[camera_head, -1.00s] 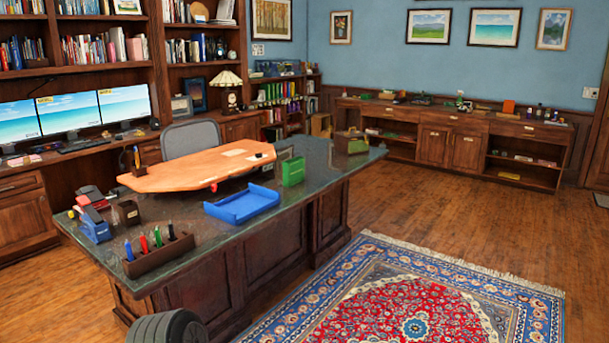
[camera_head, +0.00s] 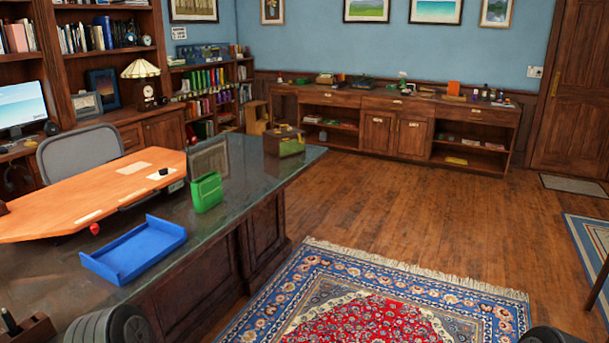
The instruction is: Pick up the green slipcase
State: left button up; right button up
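A bright green upright case (camera_head: 206,192), which looks like the green slipcase, stands on the dark green desktop (camera_head: 262,180). It is between the blue tray (camera_head: 135,250) and the wood-and-green box (camera_head: 284,141), just right of the orange wooden top. Nothing touches it from my side. Neither of my grippers is in view. Only dark rounded parts, apparently of my arms, show at the bottom edge, well short of the green case.
An orange wooden top (camera_head: 95,192) and a dark pen holder (camera_head: 28,332) are on the desk. A grey chair (camera_head: 80,155) stands behind it. A patterned rug (camera_head: 375,300) and open wooden floor (camera_head: 400,205) lie to the right. A low cabinet (camera_head: 395,122) lines the back wall.

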aim_at(207, 190)
jog(key=i, duration=2.6)
jog(key=i+u, duration=0.15)
jog(key=i, duration=0.15)
